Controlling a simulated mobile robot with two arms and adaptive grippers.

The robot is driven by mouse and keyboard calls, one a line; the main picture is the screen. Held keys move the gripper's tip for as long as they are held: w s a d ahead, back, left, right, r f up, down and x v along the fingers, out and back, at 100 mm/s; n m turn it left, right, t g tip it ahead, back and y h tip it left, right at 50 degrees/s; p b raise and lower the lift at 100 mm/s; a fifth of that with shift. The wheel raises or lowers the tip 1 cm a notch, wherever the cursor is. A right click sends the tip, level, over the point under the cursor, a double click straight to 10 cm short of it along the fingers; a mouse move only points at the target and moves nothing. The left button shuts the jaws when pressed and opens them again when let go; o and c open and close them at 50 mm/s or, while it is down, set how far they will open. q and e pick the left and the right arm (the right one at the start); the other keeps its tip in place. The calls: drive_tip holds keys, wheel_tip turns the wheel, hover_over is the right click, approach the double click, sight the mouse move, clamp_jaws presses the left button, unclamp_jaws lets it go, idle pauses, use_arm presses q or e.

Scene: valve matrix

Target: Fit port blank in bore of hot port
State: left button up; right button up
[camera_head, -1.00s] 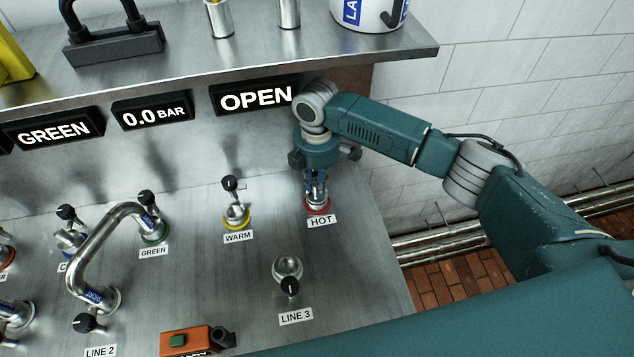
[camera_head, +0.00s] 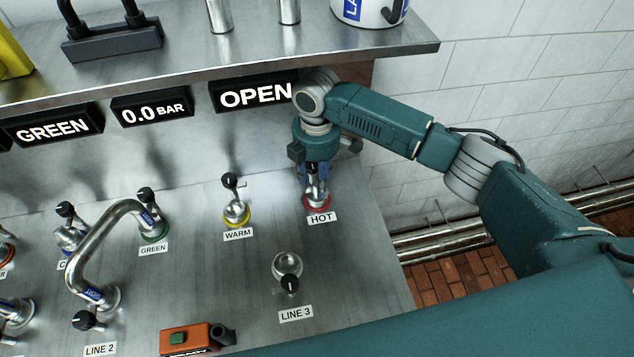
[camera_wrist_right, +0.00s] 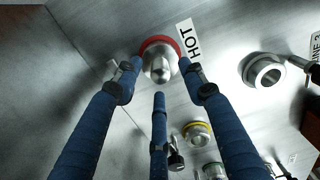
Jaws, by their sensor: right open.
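The hot port (camera_head: 318,205) is a red-ringed fitting with a HOT label, at the right end of the back row on the steel panel. A silver piece with a narrower rounded end (camera_wrist_right: 160,66) stands in its ring in the right wrist view and looks like the port blank. How deep it sits in the bore cannot be told. My right gripper (camera_head: 315,178) is just above it, pointing down. In the wrist view its blue fingers (camera_wrist_right: 158,84) are spread apart, with the silver piece beyond their tips and nothing held. My left gripper is out of view.
The yellow-ringed WARM port (camera_head: 236,213) with its black-knobbed valve is left of the hot port. The LINE 3 fitting (camera_head: 287,264) is in front. A steel shelf (camera_head: 200,75) overhangs the back. An orange box (camera_head: 186,338) lies at the front edge.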

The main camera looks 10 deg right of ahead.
wheel_tip(320, 180, up, 5)
drive_tip(key=shift+r, duration=0.1)
idle(0.4)
